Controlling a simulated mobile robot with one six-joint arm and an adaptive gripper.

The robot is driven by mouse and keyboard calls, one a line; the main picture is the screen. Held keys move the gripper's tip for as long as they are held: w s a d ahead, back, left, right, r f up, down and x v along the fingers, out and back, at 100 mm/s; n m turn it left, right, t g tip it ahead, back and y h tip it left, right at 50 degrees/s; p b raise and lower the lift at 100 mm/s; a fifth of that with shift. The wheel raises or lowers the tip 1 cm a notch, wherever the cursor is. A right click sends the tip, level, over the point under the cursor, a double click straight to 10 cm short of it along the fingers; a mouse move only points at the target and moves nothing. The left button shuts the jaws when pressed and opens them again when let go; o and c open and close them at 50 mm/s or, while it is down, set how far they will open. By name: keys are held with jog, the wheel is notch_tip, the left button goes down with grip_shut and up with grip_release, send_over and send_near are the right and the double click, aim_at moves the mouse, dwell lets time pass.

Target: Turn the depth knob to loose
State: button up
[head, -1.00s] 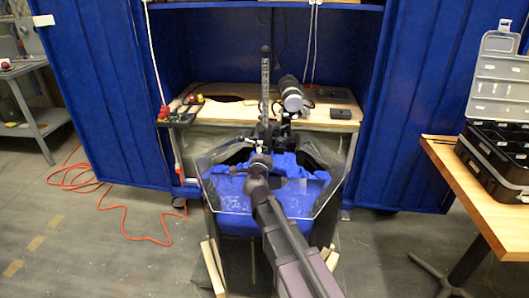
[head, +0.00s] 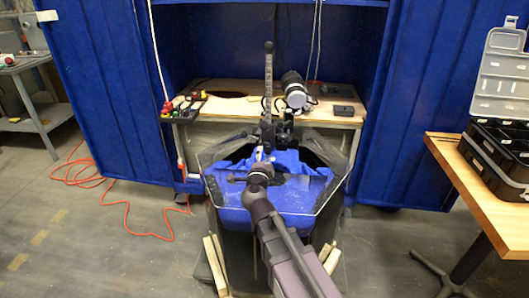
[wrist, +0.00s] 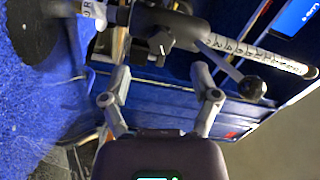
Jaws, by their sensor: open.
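A dark knob (wrist: 160,43) on a black clamp shows in the wrist view, at the top between my fingertips. I take it to be the depth knob; no loose or tight marking is readable. A white graduated shaft (wrist: 250,50) runs right from the clamp, and a lever with a black ball (wrist: 251,88) hangs near the right finger. My gripper (wrist: 160,70) is open, its fingers spread below the knob with nothing between them. In the head view my gripper (head: 259,152) is small, at the base of the upright graduated shaft (head: 268,85); the knob is hard to make out there.
The blue tank (head: 270,210) with clear angled rims surrounds the mount. A wooden bench (head: 215,105) behind carries a camera-like cylinder (head: 294,90) and small dark devices. A wooden table (head: 465,190) with an open black case (head: 500,150) stands right. An orange cord lies on the floor at left.

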jog(key=shift+s+a, duration=0.1)
jog(key=shift+s, duration=2.7)
